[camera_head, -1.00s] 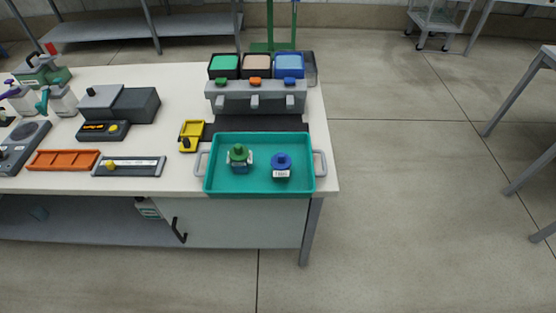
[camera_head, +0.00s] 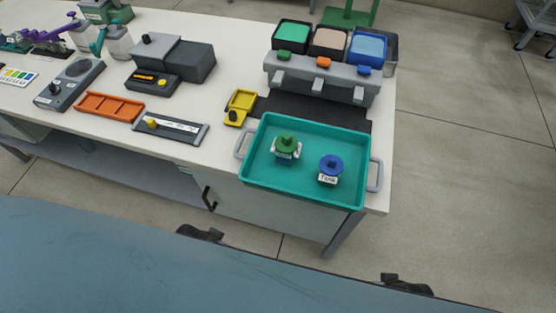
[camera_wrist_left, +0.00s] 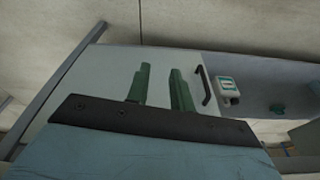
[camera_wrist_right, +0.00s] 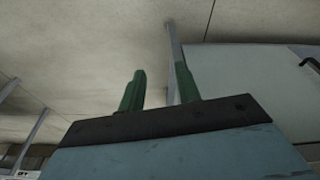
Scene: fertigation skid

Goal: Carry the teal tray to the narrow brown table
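The teal tray (camera_head: 262,186) sits at the front right corner of the white table, with a grey handle at each end. In it stand a green-capped bottle (camera_head: 286,147) and a blue-capped labelled bottle (camera_head: 330,168). My left gripper (camera_wrist_left: 159,75) is open and empty in the left wrist view, in front of the table's cabinet side. My right gripper (camera_wrist_right: 159,80) is open and empty in the right wrist view, with floor and a table leg beyond. Both are apart from the tray. I see no narrow brown table.
The white table (camera_head: 222,145) also holds a yellow device (camera_head: 240,106), an orange rack (camera_head: 110,106) and a grey dispenser (camera_head: 322,78) with coloured bins just behind the tray. A black cabinet handle (camera_head: 208,198) is on the front. Open floor (camera_head: 470,200) lies to the right.

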